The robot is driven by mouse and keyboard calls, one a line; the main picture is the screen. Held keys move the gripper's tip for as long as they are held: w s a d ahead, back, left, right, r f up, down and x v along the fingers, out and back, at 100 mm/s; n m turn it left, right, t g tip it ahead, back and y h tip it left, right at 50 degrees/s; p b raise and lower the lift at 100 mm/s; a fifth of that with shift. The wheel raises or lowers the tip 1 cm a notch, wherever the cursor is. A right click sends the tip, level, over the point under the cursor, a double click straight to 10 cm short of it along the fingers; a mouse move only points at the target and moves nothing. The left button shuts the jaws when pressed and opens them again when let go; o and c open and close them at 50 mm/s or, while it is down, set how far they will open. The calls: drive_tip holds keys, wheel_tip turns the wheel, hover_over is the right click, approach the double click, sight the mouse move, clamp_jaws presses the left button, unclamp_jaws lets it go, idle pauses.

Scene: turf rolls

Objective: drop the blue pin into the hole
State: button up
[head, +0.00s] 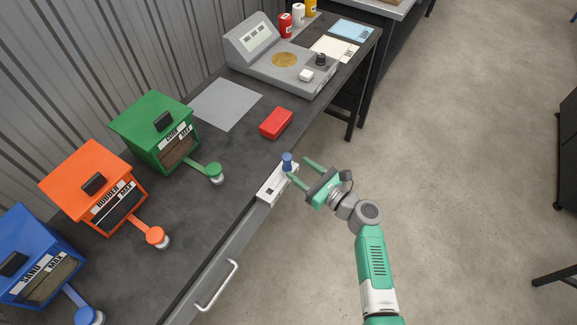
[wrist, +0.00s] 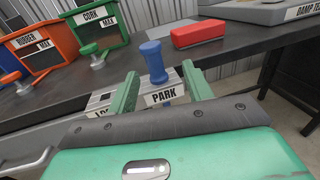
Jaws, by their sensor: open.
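The blue pin (head: 287,161) stands upright at the far end of a pale block (head: 266,196) on the table's front edge. In the wrist view the blue pin (wrist: 153,62) rises behind the PARK label (wrist: 164,95); a second label to its left, partly hidden by a finger, begins "LO". A dark hole (head: 270,190) shows in the block, nearer the camera than the pin. My gripper (head: 297,168) is open and empty, its two green fingers pointing at the pin. In the wrist view my gripper (wrist: 160,72) has a finger either side of the pin, with gaps; neither appears to touch it.
A red box (head: 276,123) lies on the dark table behind the pin. Green (head: 155,130), orange (head: 93,185) and blue (head: 38,255) bins with levers line the back left. A grey tester (head: 275,62) stands at the far end. A drawer handle (head: 218,286) juts from the front.

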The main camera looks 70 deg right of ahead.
sight(291, 164)
drive_tip(key=x, duration=0.2)
drive_tip(key=b+x, duration=0.1)
drive_tip(key=x, duration=0.2)
drive_tip(key=shift+w+a+r+b, duration=0.15)
drive_tip(key=shift+w+a+b, duration=0.05)
drive_tip(key=shift+w+b, duration=0.2)
drive_tip(key=shift+a, duration=0.1)
clamp_jaws()
